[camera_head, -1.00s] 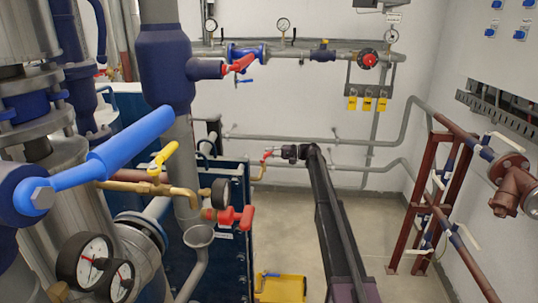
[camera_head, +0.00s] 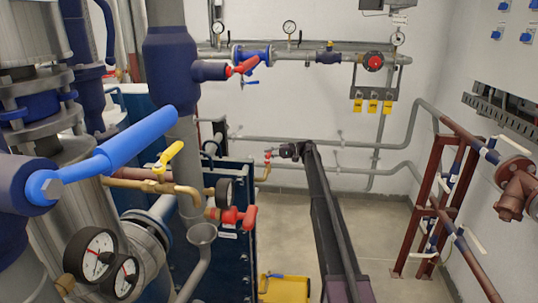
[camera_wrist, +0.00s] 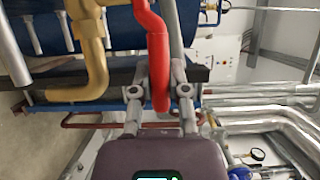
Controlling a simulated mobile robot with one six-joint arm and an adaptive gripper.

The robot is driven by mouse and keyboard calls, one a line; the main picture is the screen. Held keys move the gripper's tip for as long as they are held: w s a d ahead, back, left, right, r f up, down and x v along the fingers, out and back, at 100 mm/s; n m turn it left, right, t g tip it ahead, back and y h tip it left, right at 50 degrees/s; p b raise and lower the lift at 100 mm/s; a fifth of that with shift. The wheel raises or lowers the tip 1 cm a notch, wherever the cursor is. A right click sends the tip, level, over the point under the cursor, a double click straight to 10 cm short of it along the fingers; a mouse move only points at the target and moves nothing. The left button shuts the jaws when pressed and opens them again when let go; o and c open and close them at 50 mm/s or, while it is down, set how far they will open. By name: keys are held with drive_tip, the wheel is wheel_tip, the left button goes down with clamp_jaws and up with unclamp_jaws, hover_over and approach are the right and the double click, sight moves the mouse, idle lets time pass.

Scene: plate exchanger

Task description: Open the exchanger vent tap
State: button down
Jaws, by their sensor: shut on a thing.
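The vent tap is a small valve with a red lever (camera_head: 268,155) on a thin brass pipe (camera_head: 262,174) at the exchanger's far side. My gripper (camera_head: 286,151) is beside it, at the far end of my dark arm. In the wrist view, the red lever (camera_wrist: 158,50) runs down from the top edge between the two fingers of my gripper (camera_wrist: 161,95), which is shut on it. The brass pipe (camera_wrist: 93,60) stands just left of the lever. The lever's pivot is not clearly visible.
The blue exchanger (camera_head: 225,255) and grey pipes fill the left, with a large blue lever (camera_head: 115,150), a yellow lever (camera_head: 170,155) and gauges (camera_head: 90,255) nearby. A yellow box (camera_head: 285,288) is on the floor. A brown pipe frame (camera_head: 440,200) stands right; floor between is clear.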

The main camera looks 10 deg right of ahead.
drive_tip(key=shift+s+a+f, duration=0.1)
drive_tip(key=shift+s+a, duration=0.1)
drive_tip(key=c, duration=0.6)
unclamp_jaws()
drive_tip(key=shift+d, duration=0.15)
drive_tip(key=shift+d, duration=0.15)
drive_tip(key=shift+w+d, duration=0.15)
drive_tip(key=shift+d, duration=0.3)
drive_tip(key=w+d, duration=0.1)
drive_tip(key=d, duration=0.9)
drive_tip(key=shift+d, duration=0.35)
